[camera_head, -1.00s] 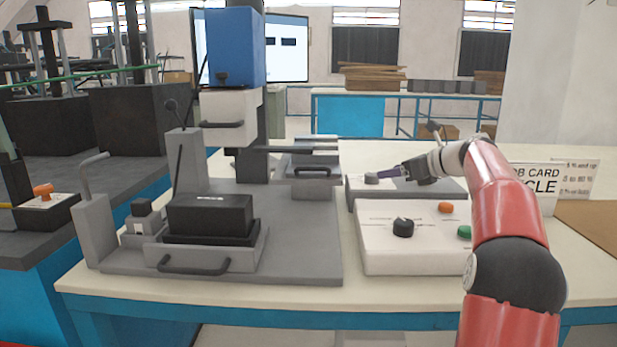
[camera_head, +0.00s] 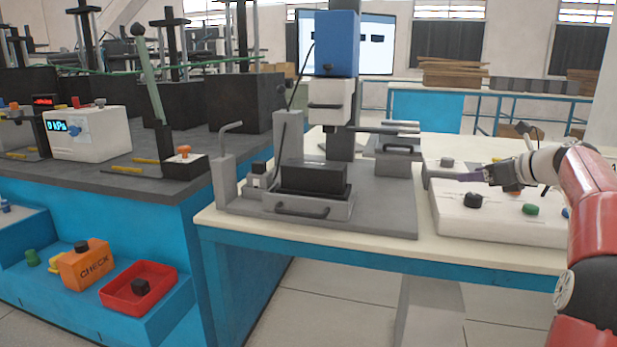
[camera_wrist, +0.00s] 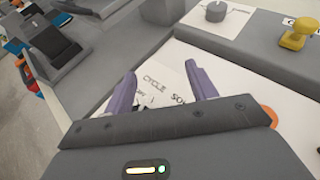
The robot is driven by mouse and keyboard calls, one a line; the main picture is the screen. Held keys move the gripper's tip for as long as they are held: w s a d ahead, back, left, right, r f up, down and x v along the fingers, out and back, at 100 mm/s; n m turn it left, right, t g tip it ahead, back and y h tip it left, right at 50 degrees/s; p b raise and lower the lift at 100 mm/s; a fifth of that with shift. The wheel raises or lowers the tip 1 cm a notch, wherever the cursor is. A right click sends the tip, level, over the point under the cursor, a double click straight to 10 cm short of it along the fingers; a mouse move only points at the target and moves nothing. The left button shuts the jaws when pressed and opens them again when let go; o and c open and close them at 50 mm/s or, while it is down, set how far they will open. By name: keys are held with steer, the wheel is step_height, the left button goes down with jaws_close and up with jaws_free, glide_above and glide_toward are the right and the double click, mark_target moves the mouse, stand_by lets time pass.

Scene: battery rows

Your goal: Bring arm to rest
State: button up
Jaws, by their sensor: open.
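My gripper (camera_head: 468,176) is at the right in the head view, reaching left over the white control box (camera_head: 451,223). In the wrist view its two purple fingers (camera_wrist: 160,92) are apart with nothing between them, above the box's printed white top. My red and black arm runs down the right edge of the head view. The box carries a black knob (camera_head: 472,200) and a green button (camera_head: 530,209); an orange button is partly hidden by the gripper.
A grey press fixture with a blue head (camera_head: 337,42) and a black block (camera_head: 313,179) stands left of my gripper. Farther left are a blue bench with a 0 kPa gauge box (camera_head: 90,135), an orange CHECK box (camera_head: 86,266) and a red tray (camera_head: 168,305). Floor shows between the benches.

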steer(key=s+a+n+g, duration=0.1)
steer(key=a+n, duration=0.1)
steer(key=a, duration=0.2)
steer(key=s+a+f+n+g, duration=0.1)
steer(key=s+a+n, duration=0.1)
steer(key=a, duration=0.2)
steer(key=s+a+n+h, duration=0.1)
steer(key=s+a+n, duration=0.1)
steer(key=a, duration=0.2)
steer(key=shift+s+f+n+g, duration=0.2)
steer(key=shift+n+g, duration=0.2)
steer(key=s+a+f+n+g+h, duration=0.2)
steer(key=s+a+f+n, duration=0.1)
steer(key=s+a+n, duration=0.6)
steer(key=s+a+f+n+h, duration=0.1)
steer(key=s+f+n, duration=0.3)
steer(key=s, duration=0.4)
steer(key=s+a+f+n+g+h, duration=0.1)
steer(key=s+f+n, duration=0.4)
steer(key=s, duration=0.3)
steer(key=s+a+f+n+h, duration=0.1)
steer(key=s+f+n, duration=0.4)
steer(key=s, duration=0.3)
steer(key=shift+s+f, duration=0.2)
steer(key=shift+s, duration=0.2)
